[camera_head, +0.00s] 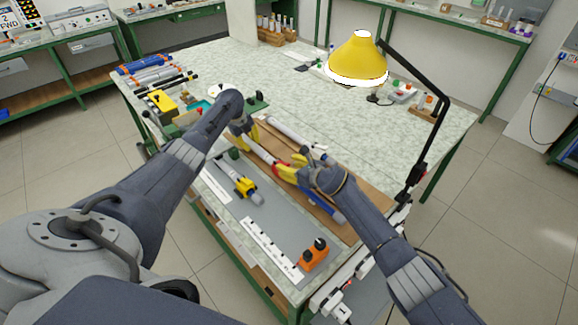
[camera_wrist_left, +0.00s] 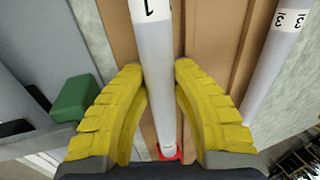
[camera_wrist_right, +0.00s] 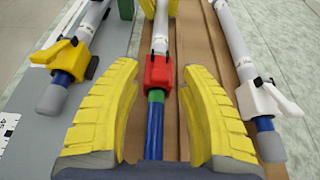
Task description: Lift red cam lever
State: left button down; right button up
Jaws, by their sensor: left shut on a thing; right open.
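The red cam lever (camera_wrist_right: 158,72) is a red clamp on the middle rod, where a grey-white tube meets a blue section with a green band. It also shows small in the head view (camera_head: 280,167) and at the bottom of the left wrist view (camera_wrist_left: 168,153). My left gripper (camera_head: 247,132) is shut on the white tube of this rod (camera_wrist_left: 158,65), which is marked 1. My right gripper (camera_wrist_right: 158,98) is open, its yellow fingers on either side of the rod near the red lever, with gaps on both sides. The lever's handle is hard to make out.
A rod with a yellow lever (camera_wrist_right: 62,55) lies left on the grey mat. A green block (camera_wrist_left: 76,98) is beside my left gripper. An orange block (camera_head: 314,253) and a yellow lamp (camera_head: 357,55) are nearby.

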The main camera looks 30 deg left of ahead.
aim_at(286, 164)
grip_shut()
jog(key=shift+r, duration=0.15)
jog(key=shift+a+r, duration=0.25)
jog(key=shift+r, duration=0.05)
jog(key=shift+w+a+r+g+h, duration=0.15)
jog(key=shift+r+g+h, duration=0.1)
jog(key=shift+h, duration=0.25)
jog(key=shift+s+a+r+g+h, duration=0.1)
jog(key=shift+r+g+h, duration=0.15)
jog(key=shift+h, duration=0.25)
jog(key=shift+w+a+r+h, duration=0.1)
jog(key=shift+a+r+h, duration=0.1)
jog(key=shift+h, duration=0.4)
jog(key=shift+w+a+r+h, duration=0.1)
jog(key=shift+r+h, duration=0.05)
jog(key=shift+h, duration=0.45)
jog(key=shift+o, duration=0.6)
grip_release()
